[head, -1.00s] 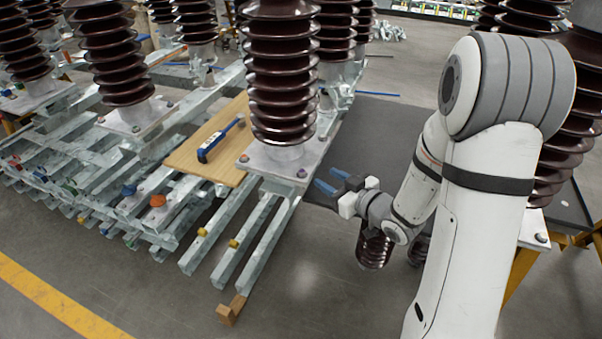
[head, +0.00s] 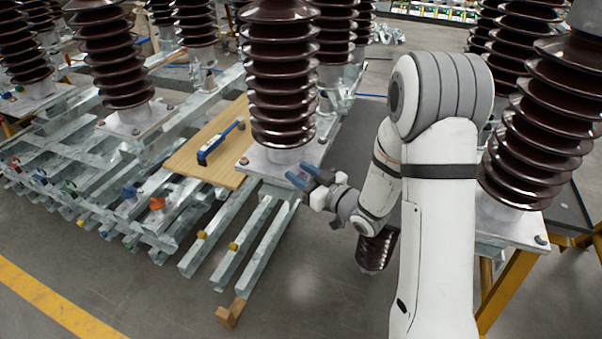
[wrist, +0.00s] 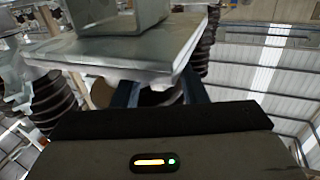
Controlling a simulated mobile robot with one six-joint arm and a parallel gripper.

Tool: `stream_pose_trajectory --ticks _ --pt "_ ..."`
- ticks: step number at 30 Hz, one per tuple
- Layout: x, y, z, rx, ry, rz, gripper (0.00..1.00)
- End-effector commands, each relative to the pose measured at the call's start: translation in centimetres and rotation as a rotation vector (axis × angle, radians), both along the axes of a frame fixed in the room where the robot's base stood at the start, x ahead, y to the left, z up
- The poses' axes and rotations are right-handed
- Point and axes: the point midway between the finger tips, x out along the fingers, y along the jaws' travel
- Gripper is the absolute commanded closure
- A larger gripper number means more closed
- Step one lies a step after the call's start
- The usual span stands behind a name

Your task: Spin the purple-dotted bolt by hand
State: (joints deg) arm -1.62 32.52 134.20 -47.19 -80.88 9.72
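I cannot make out a purple dot on any bolt. My gripper (head: 302,174) is at the front right corner of the pale base plate (head: 262,163) under the central brown insulator (head: 281,85). Its two blue fingers are apart, with nothing seen between them. The fingers cover that plate corner in the head view, so any bolt there is hidden. A bolt with a reddish mark (head: 244,160) sits at the plate's left corner. In the wrist view, the gripper (wrist: 158,90) has its fingers spread at the edge of a grey plate (wrist: 120,50); no bolt is clear there.
A blue-and-black tool (head: 218,143) lies on a wooden board (head: 206,160) left of the plate. Galvanised beams (head: 240,245) run below it. Another large insulator (head: 545,125) stands close right of my arm. Grey floor (head: 300,300) is open in front.

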Motion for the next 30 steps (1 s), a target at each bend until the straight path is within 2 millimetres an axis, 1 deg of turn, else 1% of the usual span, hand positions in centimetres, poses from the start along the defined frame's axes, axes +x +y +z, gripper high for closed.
stream_pose_trajectory --ticks 5,19,25,30 --pt "-0.01 0.01 0.00 0.000 0.000 0.000 0.62" --pt "-0.03 0.04 0.01 0.000 0.000 0.001 1.00" --pt "-0.05 0.09 -0.05 -0.001 -0.001 -0.005 1.00" --pt "-0.08 0.17 -0.19 0.001 -0.002 -0.048 1.00"
